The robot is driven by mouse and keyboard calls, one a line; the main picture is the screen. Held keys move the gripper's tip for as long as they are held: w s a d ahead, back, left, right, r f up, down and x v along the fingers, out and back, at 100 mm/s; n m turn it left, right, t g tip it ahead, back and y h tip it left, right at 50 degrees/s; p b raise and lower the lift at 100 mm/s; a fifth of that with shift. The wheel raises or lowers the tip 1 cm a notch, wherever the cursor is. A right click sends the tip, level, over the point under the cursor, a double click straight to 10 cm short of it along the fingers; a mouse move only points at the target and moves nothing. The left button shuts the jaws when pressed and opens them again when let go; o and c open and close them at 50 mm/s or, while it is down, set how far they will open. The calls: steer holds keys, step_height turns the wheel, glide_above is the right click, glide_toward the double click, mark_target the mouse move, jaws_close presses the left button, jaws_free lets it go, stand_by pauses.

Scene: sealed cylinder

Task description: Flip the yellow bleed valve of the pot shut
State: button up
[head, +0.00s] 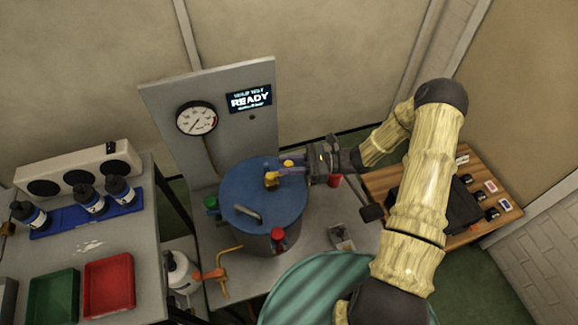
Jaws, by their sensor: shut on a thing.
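The blue-lidded pot (242,192) stands on the grey bench in the middle of the head view. The yellow bleed valve (271,180) shows on the right part of its lid. My gripper (281,172) reaches in from the right, just above the lid, with its fingers at the valve. It is shut on the yellow valve, as far as this small view shows. The fingers hide part of the valve, so I cannot tell its lever angle clearly.
A grey bent handle (243,214) lies across the lid. Behind are a gauge (197,118) and a screen reading READY (250,99). An orange tap (217,274) is at front left.

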steer(key=shift+w+r, duration=0.1)
steer(key=o, duration=1)
steer(key=shift+c, duration=0.2)
steer(key=shift+d, duration=0.1)
steer(key=d+b, duration=0.4)
steer(key=d, duration=1.3)
steer(key=shift+w+d, duration=0.15)
steer(key=shift+w, duration=0.15)
